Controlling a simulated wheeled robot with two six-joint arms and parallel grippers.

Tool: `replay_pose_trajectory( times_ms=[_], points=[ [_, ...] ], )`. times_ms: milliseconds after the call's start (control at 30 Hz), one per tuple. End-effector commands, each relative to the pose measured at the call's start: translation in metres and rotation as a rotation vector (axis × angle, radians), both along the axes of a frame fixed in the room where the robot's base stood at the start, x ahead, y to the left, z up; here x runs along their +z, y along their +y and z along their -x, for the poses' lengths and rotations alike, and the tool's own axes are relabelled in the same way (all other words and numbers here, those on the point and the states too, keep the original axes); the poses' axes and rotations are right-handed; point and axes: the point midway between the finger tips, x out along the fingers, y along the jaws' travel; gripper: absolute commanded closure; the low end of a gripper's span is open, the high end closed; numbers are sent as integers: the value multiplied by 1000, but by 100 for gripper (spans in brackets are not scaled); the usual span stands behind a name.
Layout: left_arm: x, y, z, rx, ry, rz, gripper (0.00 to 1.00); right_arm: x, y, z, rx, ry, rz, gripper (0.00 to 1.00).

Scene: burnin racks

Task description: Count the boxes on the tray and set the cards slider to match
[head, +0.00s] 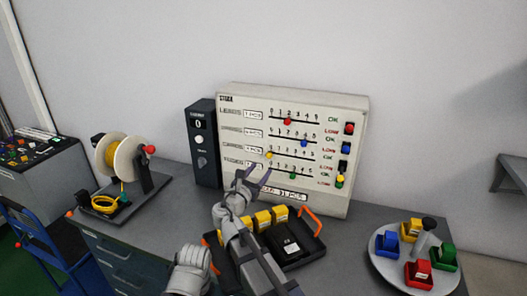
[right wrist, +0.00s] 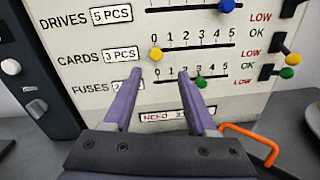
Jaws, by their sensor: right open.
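The cards slider's yellow knob (head: 268,155) is at the 0 end of its scale on the pale panel (head: 228,135). In the right wrist view the yellow knob (right wrist: 155,54) shows just beyond my fingertips, beside a label reading 3 PCS. My right gripper (head: 250,178) is open and empty, just below the knob, its purple fingers apart (right wrist: 160,75). The black tray (head: 304,256) with orange handles lies in front of the panel. Several yellow boxes (head: 263,219) stand in a row on it, partly hidden by my right arm. My left gripper is not in view.
Red (head: 287,121), blue (head: 304,143) and green (head: 293,176) knobs sit on the other scales. A dark control box (head: 203,145) stands left of the panel. A spool stand (head: 145,180) is further left. A round plate (head: 385,271) with coloured boxes is at right.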

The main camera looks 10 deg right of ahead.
Motion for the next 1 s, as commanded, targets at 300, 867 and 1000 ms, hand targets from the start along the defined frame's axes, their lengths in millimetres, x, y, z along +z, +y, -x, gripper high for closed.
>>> replay_pose_trajectory(
  times_ms=[300, 867, 1000],
  points=[
    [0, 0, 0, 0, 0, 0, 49, 1, -2, -4, 2, 2, 13, 42],
    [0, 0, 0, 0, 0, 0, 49, 1, -44, -60, 1, 2, 11, 42],
    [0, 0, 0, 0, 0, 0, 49, 1, -47, -63, 2, 2, 11, 42]
  ],
)
